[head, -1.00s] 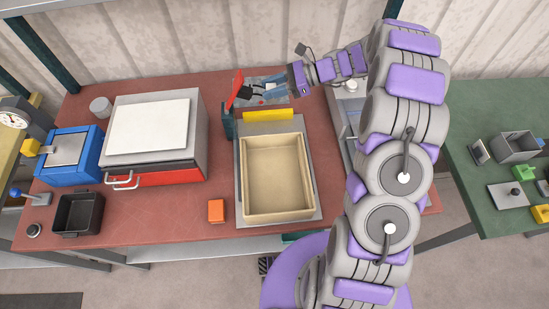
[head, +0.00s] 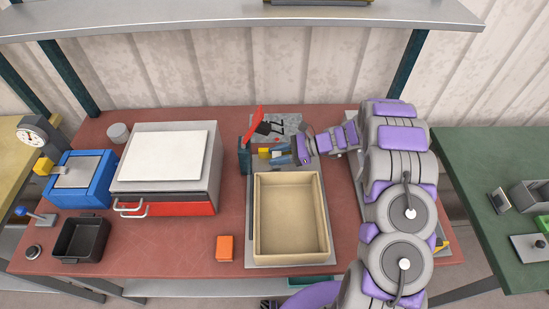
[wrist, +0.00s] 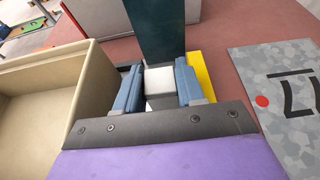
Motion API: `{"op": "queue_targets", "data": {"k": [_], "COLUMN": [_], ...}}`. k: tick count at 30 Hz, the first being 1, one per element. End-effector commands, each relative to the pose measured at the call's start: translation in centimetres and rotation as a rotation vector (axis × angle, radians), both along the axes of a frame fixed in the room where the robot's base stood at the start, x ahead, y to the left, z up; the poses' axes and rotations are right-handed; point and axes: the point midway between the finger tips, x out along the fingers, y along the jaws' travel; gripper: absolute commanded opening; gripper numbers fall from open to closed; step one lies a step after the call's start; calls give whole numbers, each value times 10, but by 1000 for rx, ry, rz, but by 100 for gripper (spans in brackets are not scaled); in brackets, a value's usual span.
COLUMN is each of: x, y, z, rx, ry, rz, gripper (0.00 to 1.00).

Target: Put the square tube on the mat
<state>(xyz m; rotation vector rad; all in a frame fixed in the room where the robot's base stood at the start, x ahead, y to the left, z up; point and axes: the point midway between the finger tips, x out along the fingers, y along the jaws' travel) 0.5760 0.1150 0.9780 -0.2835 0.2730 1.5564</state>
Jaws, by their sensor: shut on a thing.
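My gripper (head: 283,155) reaches in from the right, just behind the beige tray. In the wrist view its blue-grey fingers (wrist: 160,88) are shut on a small pale grey block-like piece, which I take to be the square tube (wrist: 160,80). Only its near faces show; the rest is hidden by the fingers. The mat (wrist: 285,90) is grey and mottled, with dark marks and a red dot, and lies right of the gripper in the wrist view. In the head view the mat (head: 287,122) lies behind the gripper, partly covered by the red lever and my arm.
A dark green post (wrist: 155,30) stands just beyond the fingers, beside a yellow bar (wrist: 203,85). The red lever (head: 254,122) rises nearby. The beige tray (head: 259,215) is in front. A white-topped machine (head: 165,155) and orange block (head: 224,248) stand left.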

Motion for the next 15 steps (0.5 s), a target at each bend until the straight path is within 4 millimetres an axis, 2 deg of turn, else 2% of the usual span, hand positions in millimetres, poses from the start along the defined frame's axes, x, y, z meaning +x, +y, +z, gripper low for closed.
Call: {"op": "queue_targets", "data": {"k": [2, 6, 15], "x": [-1, 0, 0], "y": [11, 8, 10], "z": [-1, -12, -12], "rx": [1, 3, 2], "ry": [1, 0, 0], "rz": [2, -2, -2], "gripper": [5, 5, 5]}}
